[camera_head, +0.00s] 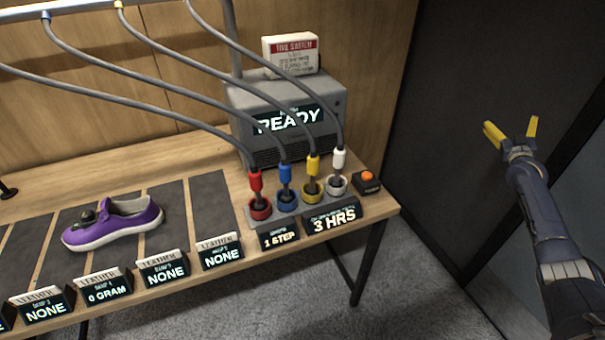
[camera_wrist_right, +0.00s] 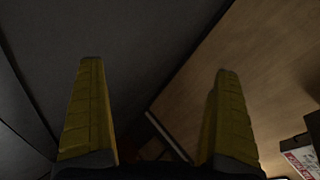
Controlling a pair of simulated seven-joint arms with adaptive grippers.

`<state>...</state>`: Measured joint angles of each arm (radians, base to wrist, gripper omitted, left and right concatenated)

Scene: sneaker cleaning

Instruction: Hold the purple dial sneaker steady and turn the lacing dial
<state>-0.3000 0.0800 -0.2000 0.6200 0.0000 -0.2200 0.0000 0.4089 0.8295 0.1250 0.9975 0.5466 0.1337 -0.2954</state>
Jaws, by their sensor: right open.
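The purple sneaker (camera_head: 128,218) with a white sole sits on a dark mat strip at the left of the wooden table in the head view. A dark round part, which looks like the lacing dial (camera_head: 88,216), shows on its upper near the toe end. My right gripper (camera_head: 511,127) is raised at the right, off the table and far from the sneaker. Its yellow fingers are spread and empty. They also show apart in the right wrist view (camera_wrist_right: 155,115), with nothing between them. My left gripper is not in view; a small dark piece at the far left edge is unclear.
A grey machine reading READY (camera_head: 288,115) stands at the table's back right, with hoses to red, blue, yellow and white nozzles (camera_head: 298,190). An orange button (camera_head: 367,176) is at the right corner. Label signs (camera_head: 163,268) line the front edge. Dark panels stand behind my right arm.

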